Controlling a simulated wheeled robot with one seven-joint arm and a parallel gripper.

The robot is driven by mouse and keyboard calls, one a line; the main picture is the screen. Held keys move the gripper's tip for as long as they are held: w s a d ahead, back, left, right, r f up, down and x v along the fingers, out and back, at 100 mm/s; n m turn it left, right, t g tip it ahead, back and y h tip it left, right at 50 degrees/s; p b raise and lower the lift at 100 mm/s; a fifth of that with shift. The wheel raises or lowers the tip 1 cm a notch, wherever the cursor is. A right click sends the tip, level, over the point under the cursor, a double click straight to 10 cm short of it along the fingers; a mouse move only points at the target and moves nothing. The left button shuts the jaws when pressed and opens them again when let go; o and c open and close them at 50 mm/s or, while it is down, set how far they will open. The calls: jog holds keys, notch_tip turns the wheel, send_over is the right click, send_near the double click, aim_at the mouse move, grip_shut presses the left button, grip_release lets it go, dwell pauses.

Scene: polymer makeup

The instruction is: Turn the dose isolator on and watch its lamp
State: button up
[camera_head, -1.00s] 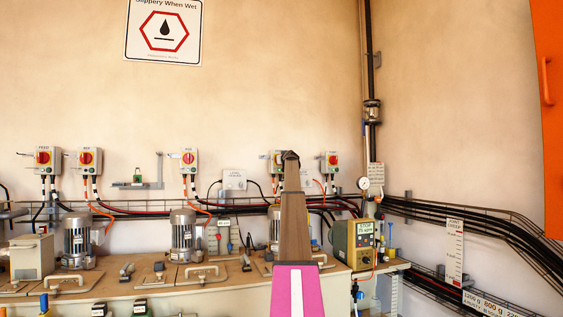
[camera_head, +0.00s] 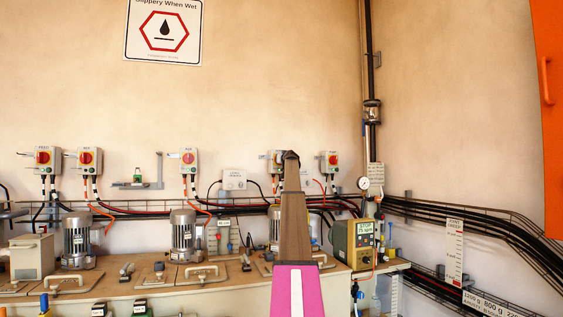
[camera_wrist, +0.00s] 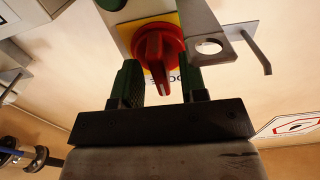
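The isolator behind my arm (camera_head: 278,157) is a grey and yellow wall box, mostly hidden in the head view. In the wrist view its red rotary knob (camera_wrist: 158,58) sits on a yellow plate with partly covered lettering that may read DOSE. My gripper (camera_wrist: 159,82) has two green fingers spread apart, one on each side of the knob's lower part. A gap shows on each side, so it is not clamped. A dark green round part (camera_wrist: 110,4), perhaps the lamp, is cut off at the top edge; it does not look lit.
A grey bracket with a hole (camera_wrist: 208,46) and a bent rod stands close right of the knob. Similar isolators (camera_head: 188,158) (camera_head: 331,160) flank this one on the wall. Below are a bench with motors (camera_head: 183,235), a cable tray and a yellowish pump unit (camera_head: 355,243).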

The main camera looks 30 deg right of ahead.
jog(key=shift+s, duration=0.1)
jog(key=v, duration=1)
jog(key=shift+s, duration=0.35)
